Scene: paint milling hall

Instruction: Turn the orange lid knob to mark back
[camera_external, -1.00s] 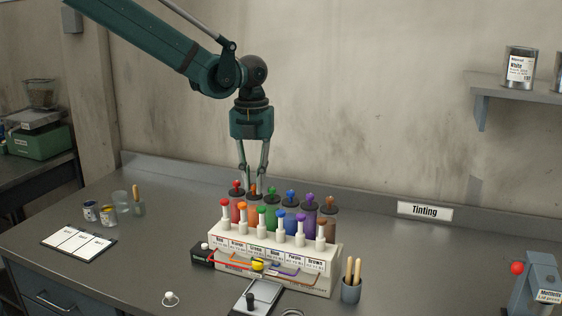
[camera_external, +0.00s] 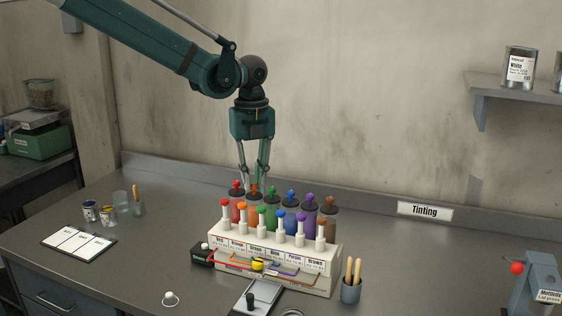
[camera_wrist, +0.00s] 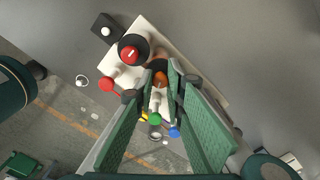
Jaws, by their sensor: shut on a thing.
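The orange lid knob (camera_external: 254,188) sits on top of the orange canister in the back row of the tinting rack (camera_external: 325,282). My gripper (camera_external: 254,178) points straight down over it, with its fingertips shut on the knob. In the wrist view, the knob (camera_wrist: 161,79) shows between the two green fingers (camera_wrist: 161,74). The fingers cover part of the lid, and I cannot read which mark the knob points to.
The red lid knob (camera_external: 236,185) is close on the left and the green one (camera_external: 272,191) close on the right. A front row of white plungers with coloured tops (camera_external: 262,210) stands before them. A brush cup (camera_external: 351,290) stands at the rack's right.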

